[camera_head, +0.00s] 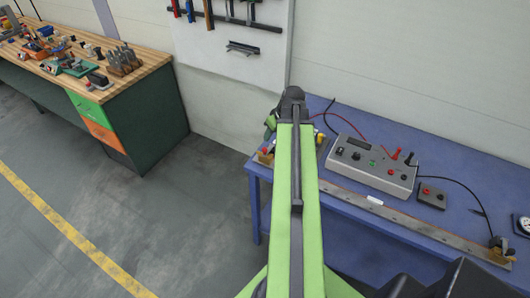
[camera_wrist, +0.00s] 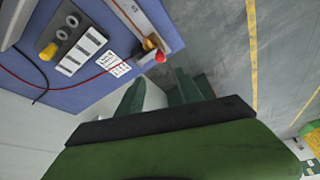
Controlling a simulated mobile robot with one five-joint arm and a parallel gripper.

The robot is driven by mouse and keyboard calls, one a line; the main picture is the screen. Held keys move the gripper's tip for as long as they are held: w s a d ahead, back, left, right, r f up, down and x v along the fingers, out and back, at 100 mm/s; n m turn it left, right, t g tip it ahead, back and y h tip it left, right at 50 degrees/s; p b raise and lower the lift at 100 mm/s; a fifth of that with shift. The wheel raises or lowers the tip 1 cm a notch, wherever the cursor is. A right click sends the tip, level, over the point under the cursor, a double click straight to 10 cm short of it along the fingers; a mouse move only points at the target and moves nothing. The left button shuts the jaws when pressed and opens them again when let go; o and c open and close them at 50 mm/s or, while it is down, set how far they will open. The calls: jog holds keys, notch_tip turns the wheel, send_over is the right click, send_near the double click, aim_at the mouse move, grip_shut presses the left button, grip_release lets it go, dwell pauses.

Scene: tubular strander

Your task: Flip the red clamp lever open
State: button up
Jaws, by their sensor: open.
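In the wrist view, a small red knob (camera_wrist: 160,57), likely the end of the red clamp lever, shows at the near end of a metal rail (camera_wrist: 148,22), at the edge of a blue bench. A yellow-orange part (camera_wrist: 150,44) sits beside it. My gripper (camera_wrist: 160,88) is open and empty, its dark green fingers spread, with the knob beyond the fingertips, roughly between them in the picture and apart from them. The lever's shaft and angle are too small to tell. In the head view, my arm hides most of this rail end.
The blue bench (camera_head: 440,165) carries a grey control box (camera_head: 370,165) with red and black cables, and a small black box (camera_head: 432,196). The long rail (camera_head: 400,220) runs along its front edge. A wooden workbench (camera_head: 150,66) stands left; the floor between is clear.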

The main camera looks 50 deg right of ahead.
aim_at(265, 148)
jog(key=b+x, duration=1.2)
jog(key=x, duration=0.2)
jog(key=shift+w+d+f, duration=0.1)
jog(key=shift+w+f, duration=0.05)
jog(key=shift+f, duration=0.1)
jog(key=shift+r, duration=0.1)
jog(key=shift+c, duration=0.4)
grip_shut()
